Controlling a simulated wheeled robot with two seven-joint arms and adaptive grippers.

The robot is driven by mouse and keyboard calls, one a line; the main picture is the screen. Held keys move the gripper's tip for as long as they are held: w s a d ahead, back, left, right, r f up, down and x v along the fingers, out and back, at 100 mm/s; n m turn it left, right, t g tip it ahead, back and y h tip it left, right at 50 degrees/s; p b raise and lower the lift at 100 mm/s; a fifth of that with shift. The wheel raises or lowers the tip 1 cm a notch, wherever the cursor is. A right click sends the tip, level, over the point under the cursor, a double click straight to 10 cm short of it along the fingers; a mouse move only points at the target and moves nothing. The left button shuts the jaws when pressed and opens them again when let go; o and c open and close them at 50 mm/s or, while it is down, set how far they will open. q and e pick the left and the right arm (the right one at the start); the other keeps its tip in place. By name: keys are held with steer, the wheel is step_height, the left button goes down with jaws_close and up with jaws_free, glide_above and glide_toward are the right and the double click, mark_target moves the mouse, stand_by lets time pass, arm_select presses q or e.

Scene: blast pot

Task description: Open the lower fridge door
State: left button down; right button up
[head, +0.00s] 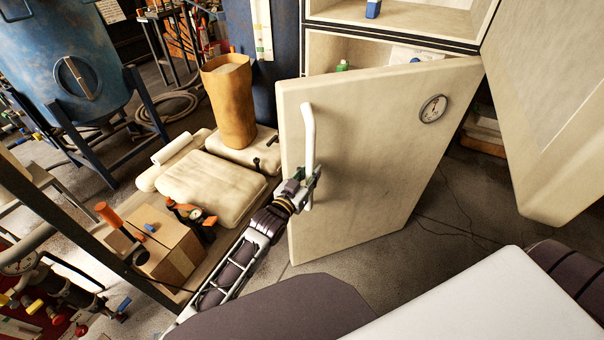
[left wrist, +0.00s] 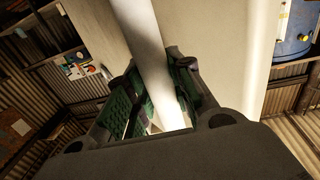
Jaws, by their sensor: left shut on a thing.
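The lower fridge door (head: 375,150) is cream coloured, with a round dial on its face, and stands partly open in the head view. Its white vertical handle (head: 308,140) is near the door's left edge. My left gripper (head: 309,184) is shut on the lower part of this handle. In the left wrist view the white handle (left wrist: 152,60) passes between the green-padded fingers of the left gripper (left wrist: 155,100). Part of the fridge interior (head: 352,50) shows above the door's top edge. My right gripper is not in view.
The upper fridge door (head: 550,90) hangs wide open at the right. Cream sacks (head: 210,185), a tan paper bag (head: 232,105) and a cardboard box (head: 168,240) stand left of the door. A blue tank (head: 75,60) is farther left. Floor shows clear right of the door.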

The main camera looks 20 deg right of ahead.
arm_select(q)
steer(key=shift+s, duration=0.15)
steer(key=shift+a, duration=0.1)
steer(key=c, duration=1.2)
jaws_free()
steer(key=shift+c, duration=0.2)
steer(key=v, duration=1.2)
